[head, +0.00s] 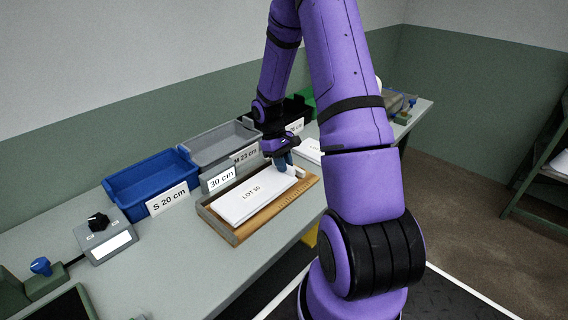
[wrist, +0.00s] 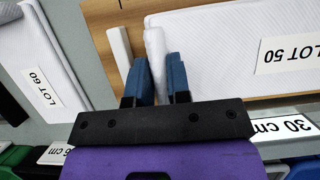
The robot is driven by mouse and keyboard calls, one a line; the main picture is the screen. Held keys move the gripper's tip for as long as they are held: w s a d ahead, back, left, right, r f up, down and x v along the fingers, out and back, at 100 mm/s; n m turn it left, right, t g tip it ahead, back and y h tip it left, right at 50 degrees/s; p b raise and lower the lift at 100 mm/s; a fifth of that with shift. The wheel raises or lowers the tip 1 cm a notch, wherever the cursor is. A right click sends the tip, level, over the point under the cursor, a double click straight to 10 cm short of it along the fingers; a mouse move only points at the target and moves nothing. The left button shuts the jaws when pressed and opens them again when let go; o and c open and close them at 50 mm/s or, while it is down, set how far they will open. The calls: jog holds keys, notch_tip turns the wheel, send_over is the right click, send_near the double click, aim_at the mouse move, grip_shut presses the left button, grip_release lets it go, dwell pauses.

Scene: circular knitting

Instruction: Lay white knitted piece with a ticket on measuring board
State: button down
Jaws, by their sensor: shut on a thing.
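A flat white knitted piece (head: 262,186) with a ticket reading LOT 50 (head: 251,194) lies on the wooden measuring board (head: 237,237). It also shows at the upper right of the wrist view (wrist: 215,40), with its ticket (wrist: 290,55) facing up. My gripper (head: 284,163) is low over the board's far right end. In the wrist view its blue fingers (wrist: 160,80) are shut on a narrow white edge (wrist: 155,45), which adjoins the piece's near end. The fingers hide part of the join.
A second white piece ticketed LOT 60 (wrist: 40,75) lies beside the board. Behind the board stand a 30 cm sign (head: 221,178), a blue bin (head: 140,182), a grey bin (head: 205,142) and a black bin. A switch box (head: 104,238) stands left. Bench between is clear.

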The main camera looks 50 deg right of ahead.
jog(key=shift+f, duration=0.5)
jog(key=c, duration=1)
grip_release()
jog(key=shift+w, duration=0.1)
jog(key=v, duration=1)
jog(key=shift+w+r, duration=0.15)
jog(key=shift+r, duration=0.15)
